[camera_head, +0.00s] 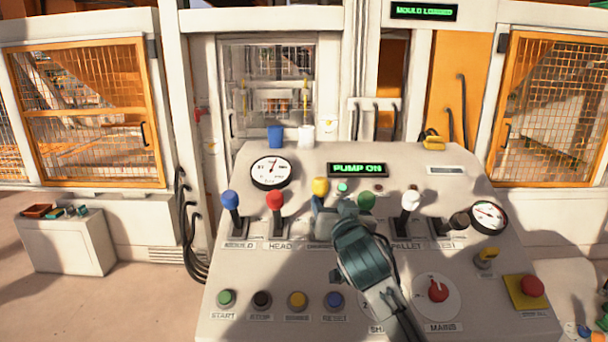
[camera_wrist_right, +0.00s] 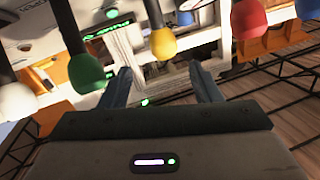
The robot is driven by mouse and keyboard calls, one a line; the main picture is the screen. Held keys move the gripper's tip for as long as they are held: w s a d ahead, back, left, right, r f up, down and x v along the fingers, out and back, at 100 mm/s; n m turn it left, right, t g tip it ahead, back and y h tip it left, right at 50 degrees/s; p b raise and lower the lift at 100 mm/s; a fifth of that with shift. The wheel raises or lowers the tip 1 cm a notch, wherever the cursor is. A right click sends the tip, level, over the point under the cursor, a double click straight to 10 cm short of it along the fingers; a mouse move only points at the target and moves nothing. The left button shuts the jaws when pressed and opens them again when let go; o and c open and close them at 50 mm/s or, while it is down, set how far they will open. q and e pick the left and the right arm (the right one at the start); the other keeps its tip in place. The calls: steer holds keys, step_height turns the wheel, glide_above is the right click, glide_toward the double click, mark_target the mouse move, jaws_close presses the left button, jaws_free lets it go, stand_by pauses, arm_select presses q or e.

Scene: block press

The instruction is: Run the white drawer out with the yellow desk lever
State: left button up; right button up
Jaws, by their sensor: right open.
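The yellow desk lever (camera_head: 320,187) stands on the sloped desk between the red lever and the green lever. My right gripper (camera_head: 332,207) is close to it, above the desk. In the right wrist view the yellow knob (camera_wrist_right: 163,43) lies ahead of the gap between the fingers of the open right gripper (camera_wrist_right: 161,78). The gap is empty, and I cannot tell whether a finger touches the lever shaft. The lever's label is mostly hidden by my gripper. I cannot make out the white drawer. My left gripper is not in view.
The red lever (camera_head: 275,200) and green lever (camera_head: 366,201) flank the yellow one closely. A blue lever (camera_head: 230,201) and white lever (camera_head: 410,200) stand farther out. A display (camera_head: 357,170) reads PUMP ON; an upper sign (camera_head: 424,12) reads MOULD LOADED. Buttons line the desk's lower part.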

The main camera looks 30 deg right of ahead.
mark_target(323, 187)
steer(key=p+x, duration=0.2)
steer(key=x, duration=0.2)
steer(key=p+x, duration=0.2)
steer(key=x, duration=0.3)
steer(key=shift+w+a+r+p, duration=0.1)
steer(key=shift+a+r+p, duration=0.1)
steer(key=shift+p, duration=0.15)
steer(key=shift+w+d+f, duration=0.1)
steer(key=shift+w+d, duration=0.1)
steer(key=shift+w, duration=0.4)
steer(key=shift+c, duration=0.5)
